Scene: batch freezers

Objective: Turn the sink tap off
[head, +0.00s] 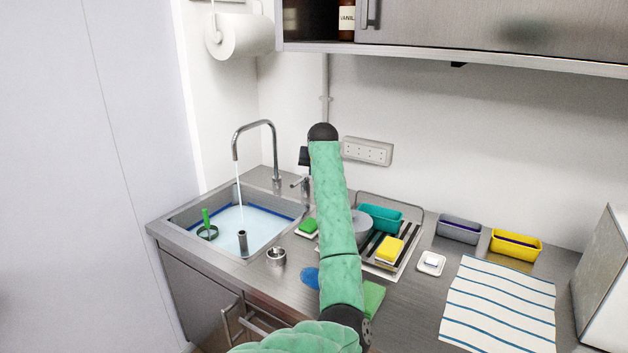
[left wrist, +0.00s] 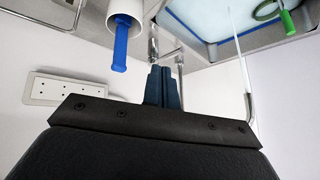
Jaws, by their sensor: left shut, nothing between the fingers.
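The chrome sink tap (head: 276,150) stands at the back edge of the sink (head: 180,219). A thin stream of water (head: 239,196) runs from its curved spout. A small chrome lever-like part (head: 298,184) shows right of the tap's foot. My left gripper (left wrist: 163,82) is shut and empty, with its dark fingertips close to chrome tap parts (left wrist: 179,60) in the left wrist view; I cannot tell whether they touch. In the head view my green-sleeved arm hides most of that gripper. My right gripper is not in view.
Pale blue water fills the basin around a grey upright pipe (head: 243,241) and a green-handled item (head: 206,218). A steel cup (head: 276,257) stands at the front. Wall sockets (head: 367,151) are behind.

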